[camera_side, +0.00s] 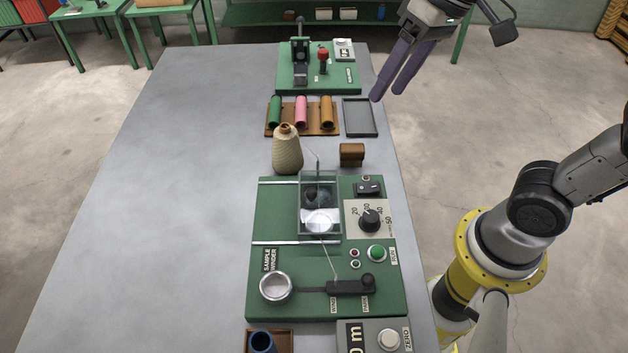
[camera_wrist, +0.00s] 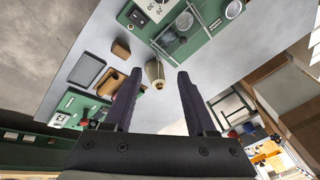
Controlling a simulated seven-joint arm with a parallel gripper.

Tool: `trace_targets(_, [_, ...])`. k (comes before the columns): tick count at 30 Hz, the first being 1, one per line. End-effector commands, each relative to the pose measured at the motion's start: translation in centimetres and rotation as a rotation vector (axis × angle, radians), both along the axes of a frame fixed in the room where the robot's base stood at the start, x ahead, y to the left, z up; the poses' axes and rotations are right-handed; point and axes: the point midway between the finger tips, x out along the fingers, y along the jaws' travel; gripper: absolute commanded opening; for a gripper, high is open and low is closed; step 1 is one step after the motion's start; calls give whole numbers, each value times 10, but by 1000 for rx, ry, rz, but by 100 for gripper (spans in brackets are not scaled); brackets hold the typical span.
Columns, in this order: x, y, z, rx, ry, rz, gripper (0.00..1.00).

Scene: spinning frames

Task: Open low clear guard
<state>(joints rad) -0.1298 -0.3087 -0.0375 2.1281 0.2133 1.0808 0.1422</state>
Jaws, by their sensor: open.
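The low clear guard (camera_side: 302,208) is a see-through box on the green sample winder plate (camera_side: 280,215). It stands over a dark round part and a pale round part, and looks lowered over them. In the wrist view the guard (camera_wrist: 172,42) shows near the top, beyond the fingers. My gripper (camera_side: 388,95) is open and empty, with purple fingers. It is high over the table's far right edge, well apart from the guard. The wrist view also shows its two spread fingers (camera_wrist: 160,72).
A thread cone (camera_side: 287,152) stands just behind the guard, with a brown block (camera_side: 352,154) to its right. A dial panel (camera_side: 370,220) is right of the guard. Behind are colored spools (camera_side: 301,112) and a grey tray (camera_side: 360,117). The table's left side is clear.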

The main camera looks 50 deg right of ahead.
Motion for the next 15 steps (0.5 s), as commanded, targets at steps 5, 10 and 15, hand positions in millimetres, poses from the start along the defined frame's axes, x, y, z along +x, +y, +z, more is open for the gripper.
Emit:
trace_targets(5, [39,40,-15,37,127,53,57])
trace_targets(10, [56,63,-36,36,200,95,57])
trace_targets(15, [56,71,-51,24,238,115,57])
